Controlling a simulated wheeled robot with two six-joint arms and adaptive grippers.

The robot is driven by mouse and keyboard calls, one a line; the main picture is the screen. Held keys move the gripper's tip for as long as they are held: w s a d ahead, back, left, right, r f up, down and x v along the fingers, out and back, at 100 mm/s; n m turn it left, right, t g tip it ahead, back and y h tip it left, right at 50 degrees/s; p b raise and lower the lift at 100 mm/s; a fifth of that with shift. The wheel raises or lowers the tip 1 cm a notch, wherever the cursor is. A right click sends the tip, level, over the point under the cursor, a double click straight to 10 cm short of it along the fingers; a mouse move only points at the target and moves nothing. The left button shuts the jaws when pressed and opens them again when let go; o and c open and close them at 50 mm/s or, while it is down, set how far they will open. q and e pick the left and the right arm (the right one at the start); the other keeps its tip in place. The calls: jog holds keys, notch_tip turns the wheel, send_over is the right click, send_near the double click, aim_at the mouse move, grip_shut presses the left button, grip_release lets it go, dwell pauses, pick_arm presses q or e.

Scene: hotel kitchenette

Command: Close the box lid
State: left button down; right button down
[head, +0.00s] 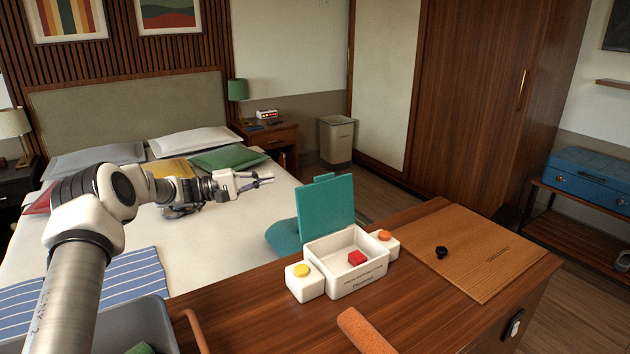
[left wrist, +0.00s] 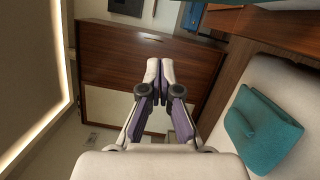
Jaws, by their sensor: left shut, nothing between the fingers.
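A white box (head: 360,278) stands on the wooden counter, with its teal lid (head: 326,205) raised upright at the back, so the box is open. A red block (head: 357,258) lies inside it. My left gripper (head: 264,180) is to the left of the lid and apart from it, over the bed side. In the left wrist view my left gripper (left wrist: 163,68) is shut with its fingertips together and nothing between them. A teal edge (left wrist: 285,4) shows at that view's top right; I cannot tell for sure that it is the lid. My right gripper is not in view.
White blocks with a yellow top (head: 302,270) and an orange top (head: 384,236) flank the box. A wooden board (head: 480,265) with a small black knob lies to the right. A grey bin (head: 140,318) and an orange roll (head: 366,332) are in front.

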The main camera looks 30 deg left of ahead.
pick_arm(q)
jog(key=r+p, duration=0.1)
jog(key=p, duration=0.3)
send_over(327, 204)
jog(key=a, duration=0.5)
jog(key=shift+w+d+f, duration=0.1)
jog(key=shift+w+d, duration=0.15)
jog(key=shift+w, duration=0.05)
jog(key=shift+b, duration=0.4)
